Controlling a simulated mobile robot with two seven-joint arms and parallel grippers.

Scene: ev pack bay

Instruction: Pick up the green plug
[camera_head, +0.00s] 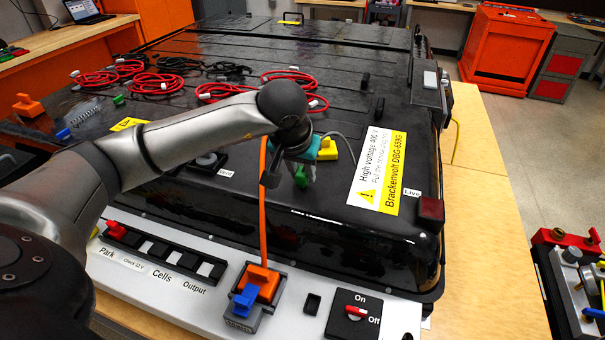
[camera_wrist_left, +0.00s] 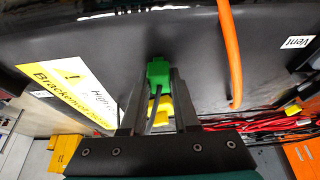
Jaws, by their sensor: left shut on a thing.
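The green plug (camera_head: 301,177) is between the fingertips of my left gripper (camera_head: 299,173), above the front part of the black battery pack (camera_head: 330,222). In the left wrist view the green plug (camera_wrist_left: 158,69) sits between the two dark fingertips, and my left gripper (camera_wrist_left: 160,76) is shut on it. A thin dark cable shows behind it. I cannot tell whether the plug touches the pack. A yellow plug (camera_head: 328,148) is just behind the gripper; it also shows in the left wrist view (camera_wrist_left: 163,108). My right gripper is not in view.
An orange cable (camera_head: 263,205) runs beside the gripper down to an orange connector (camera_head: 262,280) on the front panel (camera_head: 205,305). Red cables (camera_head: 158,83) and another small green piece (camera_head: 118,99) lie on the pack. A yellow-white warning label (camera_head: 378,170) is to the right.

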